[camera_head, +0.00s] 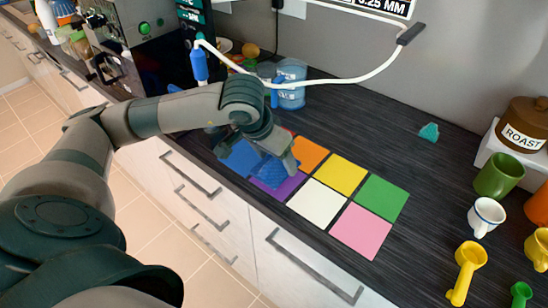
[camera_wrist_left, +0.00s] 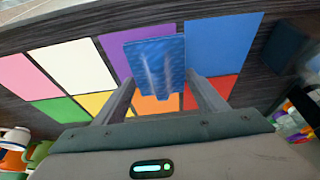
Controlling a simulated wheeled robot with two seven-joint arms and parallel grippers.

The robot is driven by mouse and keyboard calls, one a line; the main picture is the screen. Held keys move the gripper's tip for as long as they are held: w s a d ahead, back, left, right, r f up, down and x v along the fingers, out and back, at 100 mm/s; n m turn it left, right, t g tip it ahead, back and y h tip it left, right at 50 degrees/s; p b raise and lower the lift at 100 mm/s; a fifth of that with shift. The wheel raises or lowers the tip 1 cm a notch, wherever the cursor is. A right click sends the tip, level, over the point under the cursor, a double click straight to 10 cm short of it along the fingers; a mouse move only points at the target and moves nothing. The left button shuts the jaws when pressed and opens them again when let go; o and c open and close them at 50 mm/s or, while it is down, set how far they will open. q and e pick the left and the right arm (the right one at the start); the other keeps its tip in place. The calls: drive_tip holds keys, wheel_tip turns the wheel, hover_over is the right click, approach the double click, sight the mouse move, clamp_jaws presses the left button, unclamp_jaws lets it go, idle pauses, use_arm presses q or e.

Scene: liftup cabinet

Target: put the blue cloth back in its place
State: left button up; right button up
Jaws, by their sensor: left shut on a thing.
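The blue cloth (camera_head: 275,170) is a small textured blue piece. My left gripper (camera_head: 292,164) is shut on it and holds it over the purple square (camera_head: 283,190), near the blue square (camera_head: 240,160). In the left wrist view the cloth (camera_wrist_left: 155,62) sits between the two fingertips (camera_wrist_left: 158,80), covering parts of the purple (camera_wrist_left: 118,52) and orange (camera_wrist_left: 150,105) squares. The blue square (camera_wrist_left: 222,42) lies beside it, uncovered there. I cannot tell whether the cloth touches the squares. My right gripper is not in view.
Yellow (camera_head: 341,174), green (camera_head: 382,197), white (camera_head: 317,203) and pink (camera_head: 361,231) squares lie on the dark counter. Mugs (camera_head: 486,216) and yellow scoops (camera_head: 467,270) stand at the right. A coffee machine (camera_head: 135,60) and blue cup (camera_head: 291,84) stand behind my arm. A teal piece (camera_head: 429,131) lies further back.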

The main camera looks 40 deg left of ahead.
use_arm(q)
drive_tip(key=shift+f, duration=0.1)
drive_tip(key=o, duration=1.6)
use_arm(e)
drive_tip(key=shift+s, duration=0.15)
